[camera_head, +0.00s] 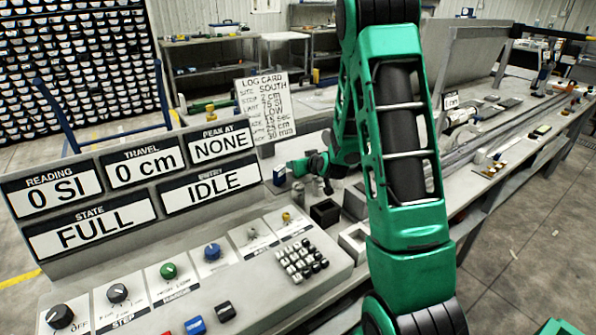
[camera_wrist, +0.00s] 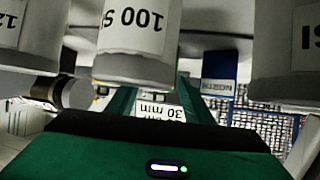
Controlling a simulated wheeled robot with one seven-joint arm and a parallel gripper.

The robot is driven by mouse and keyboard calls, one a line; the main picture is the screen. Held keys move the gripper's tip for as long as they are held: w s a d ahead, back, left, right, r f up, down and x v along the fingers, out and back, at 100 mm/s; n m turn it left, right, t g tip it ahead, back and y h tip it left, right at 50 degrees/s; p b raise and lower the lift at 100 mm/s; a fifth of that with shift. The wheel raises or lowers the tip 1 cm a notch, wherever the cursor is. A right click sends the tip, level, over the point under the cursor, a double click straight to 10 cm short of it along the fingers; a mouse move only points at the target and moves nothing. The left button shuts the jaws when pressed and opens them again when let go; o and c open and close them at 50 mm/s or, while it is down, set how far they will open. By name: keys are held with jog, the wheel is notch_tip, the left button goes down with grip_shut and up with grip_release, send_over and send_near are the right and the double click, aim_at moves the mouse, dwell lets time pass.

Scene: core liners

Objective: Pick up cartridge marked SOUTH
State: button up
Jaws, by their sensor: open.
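My gripper (camera_head: 310,172) is at the middle of the bench in the head view, behind the control console. In the wrist view, my gripper (camera_wrist: 153,97) has its two green fingers apart, with nothing held between them. A blue block (camera_wrist: 217,87) with a small white label that seems to read NORTH stands beyond the right finger in the wrist view. I cannot make out a cartridge marked SOUTH in either view. The log card (camera_head: 265,107) carries the word SOUTH; part of it shows upside down between the fingers.
White cylinders (camera_wrist: 135,40) with printed labels stand close around the fingers in the wrist view. The console (camera_head: 200,285) with knobs and keys fills the front left. The long bench (camera_head: 540,140) holds scattered tools at right.

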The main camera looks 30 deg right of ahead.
jog(key=shift+w+d+f, duration=0.1)
jog(key=shift+w+f, duration=0.1)
jog(key=shift+w, duration=0.1)
jog(key=shift+c, duration=0.2)
jog(key=c, duration=0.8)
jog(key=shift+o, duration=0.2)
jog(key=shift+r, duration=0.1)
